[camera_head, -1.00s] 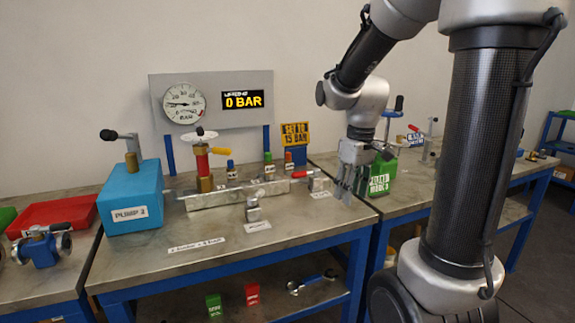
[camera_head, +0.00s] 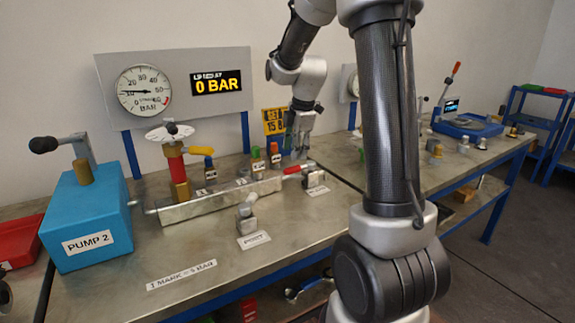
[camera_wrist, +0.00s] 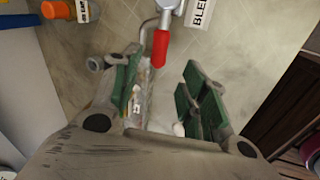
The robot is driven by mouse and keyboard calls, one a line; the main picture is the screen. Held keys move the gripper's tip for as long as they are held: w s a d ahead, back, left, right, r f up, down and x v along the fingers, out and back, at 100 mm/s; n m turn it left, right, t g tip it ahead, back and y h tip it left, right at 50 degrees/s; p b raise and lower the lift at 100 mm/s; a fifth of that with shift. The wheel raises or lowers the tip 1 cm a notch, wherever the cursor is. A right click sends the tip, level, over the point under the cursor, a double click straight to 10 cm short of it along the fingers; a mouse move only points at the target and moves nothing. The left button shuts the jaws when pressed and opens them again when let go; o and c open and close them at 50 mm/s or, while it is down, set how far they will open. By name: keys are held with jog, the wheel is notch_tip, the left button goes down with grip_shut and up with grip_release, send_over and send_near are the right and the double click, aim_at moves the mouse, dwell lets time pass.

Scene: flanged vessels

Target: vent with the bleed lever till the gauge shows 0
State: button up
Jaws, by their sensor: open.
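The gauge (camera_head: 144,92) is a round white dial on a grey panel; its needle points left, at a low mark above 0. The display (camera_head: 217,82) beside it reads 0 BAR, under a small line I cannot read surely. The bleed lever (camera_head: 292,170) has a red handle at the right end of the metal manifold (camera_head: 225,199). In the wrist view the red handle (camera_wrist: 160,49) lies ahead, between the lines of my fingers, beside a label reading BLE. My gripper (camera_head: 299,153) is open and empty just behind and above the lever; its fingers also show in the wrist view (camera_wrist: 163,76).
A yellow-handled valve (camera_head: 201,151) and a red column with a white handwheel (camera_head: 169,133) stand on the left. Small green, red and orange-capped bottles stand behind the manifold. A blue PUMP 2 box (camera_head: 88,215) is at far left. The bench front is mostly clear.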

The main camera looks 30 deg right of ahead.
aim_at(291, 168)
jog(key=shift+n, duration=0.8)
jog(key=x, duration=0.7)
jog(key=shift+w+f, duration=0.15)
jog(key=shift+f, duration=0.2)
grip_shut()
